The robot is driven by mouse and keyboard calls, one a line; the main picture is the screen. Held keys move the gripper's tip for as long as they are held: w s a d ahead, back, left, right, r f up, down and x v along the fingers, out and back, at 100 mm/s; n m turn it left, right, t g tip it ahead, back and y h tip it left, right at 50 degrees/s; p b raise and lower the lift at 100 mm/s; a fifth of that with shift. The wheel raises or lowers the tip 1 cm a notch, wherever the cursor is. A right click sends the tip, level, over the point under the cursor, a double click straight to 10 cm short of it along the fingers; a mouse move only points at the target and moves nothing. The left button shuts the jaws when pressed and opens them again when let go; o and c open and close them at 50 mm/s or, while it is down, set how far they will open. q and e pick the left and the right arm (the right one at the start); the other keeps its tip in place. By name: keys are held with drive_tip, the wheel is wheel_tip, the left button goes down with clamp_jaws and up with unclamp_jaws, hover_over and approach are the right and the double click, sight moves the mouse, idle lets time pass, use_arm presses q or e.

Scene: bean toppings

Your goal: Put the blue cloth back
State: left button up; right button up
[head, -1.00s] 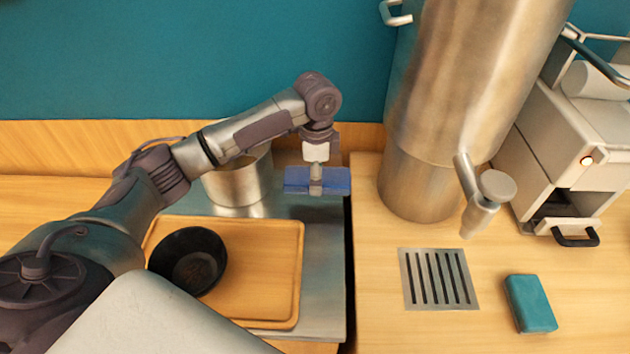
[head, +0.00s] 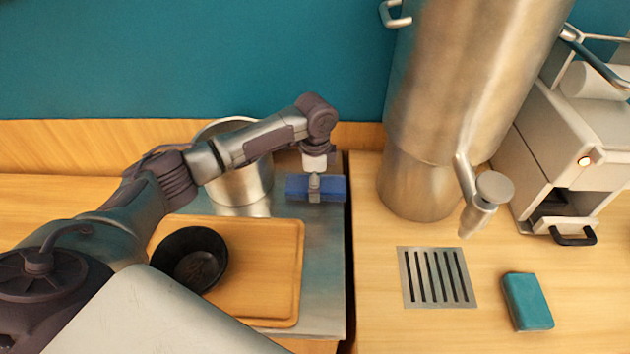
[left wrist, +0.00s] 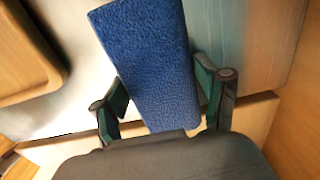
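The blue cloth (head: 332,189) is a thick, flat blue block over the right end of the metal surface, near the back. My left gripper (head: 314,186) comes down on it from above. In the left wrist view the blue cloth (left wrist: 150,55) lies between the two fingers of my left gripper (left wrist: 160,85), whose pads press in at its sides. The cloth is low, at or just above the metal surface; I cannot tell if it touches. My right gripper is not in view.
A metal pot (head: 240,182) stands behind the wooden board (head: 262,285), which bears a black bowl (head: 190,258). Right of the gap are a large steel dispenser (head: 420,185), a drain grate (head: 437,278), a teal cloth (head: 528,301) and a white machine (head: 570,130).

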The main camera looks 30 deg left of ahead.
use_arm(q)
drive_tip(key=o, duration=0.3)
wheel_tip(320, 180, up, 12)
drive_tip(key=shift+r+b, duration=0.15)
drive_tip(key=shift+b, duration=0.6)
